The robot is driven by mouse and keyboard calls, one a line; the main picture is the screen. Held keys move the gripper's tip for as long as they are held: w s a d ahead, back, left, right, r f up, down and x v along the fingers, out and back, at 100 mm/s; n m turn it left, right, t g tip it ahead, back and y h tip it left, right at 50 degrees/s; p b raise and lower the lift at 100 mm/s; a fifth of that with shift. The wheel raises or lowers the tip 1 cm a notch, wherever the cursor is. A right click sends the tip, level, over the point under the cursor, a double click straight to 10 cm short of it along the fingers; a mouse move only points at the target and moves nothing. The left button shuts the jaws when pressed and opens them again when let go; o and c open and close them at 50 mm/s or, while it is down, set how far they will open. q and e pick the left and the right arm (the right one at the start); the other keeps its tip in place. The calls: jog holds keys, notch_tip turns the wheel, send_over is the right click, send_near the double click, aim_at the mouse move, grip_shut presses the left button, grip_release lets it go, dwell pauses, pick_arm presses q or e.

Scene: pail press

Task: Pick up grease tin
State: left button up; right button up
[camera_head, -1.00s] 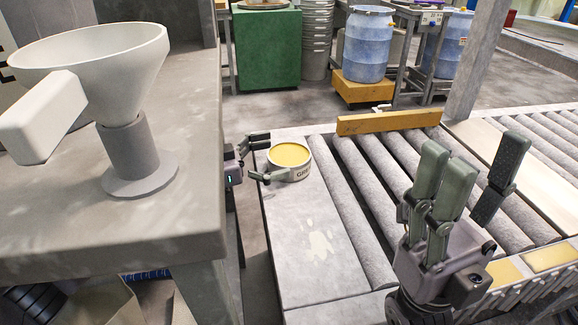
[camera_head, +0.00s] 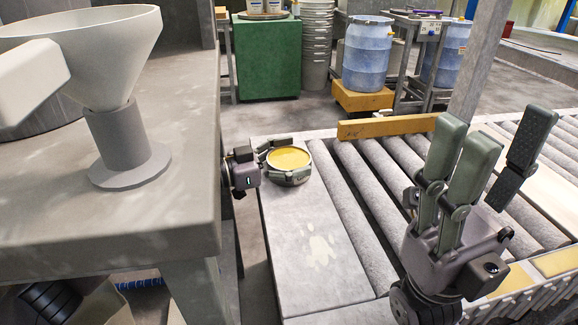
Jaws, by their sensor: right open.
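The grease tin (camera_head: 289,158) is a short round tin with a yellow top. It is upright at the far left end of the grey conveyor table, near its left edge. My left gripper (camera_head: 287,161) reaches in from the left, low beside the bench. One finger lies along the tin's far side and one along its near side, hiding most of the label. The fingers look shut against the tin, and the tin looks to be at table level. My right gripper (camera_head: 486,165) is open and empty at the right, fingers pointing up above the rollers.
A grey bench (camera_head: 150,210) with a pale funnel (camera_head: 90,60) stands close on the left. A yellow-brown bar (camera_head: 385,126) lies across the rollers behind the tin. The flat plate (camera_head: 310,245) in front of the tin is clear. Blue barrels (camera_head: 368,55) stand behind.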

pick_arm(q)
jog(key=c, duration=0.8)
jog(key=shift+c, duration=0.4)
jog(key=shift+r, duration=0.1)
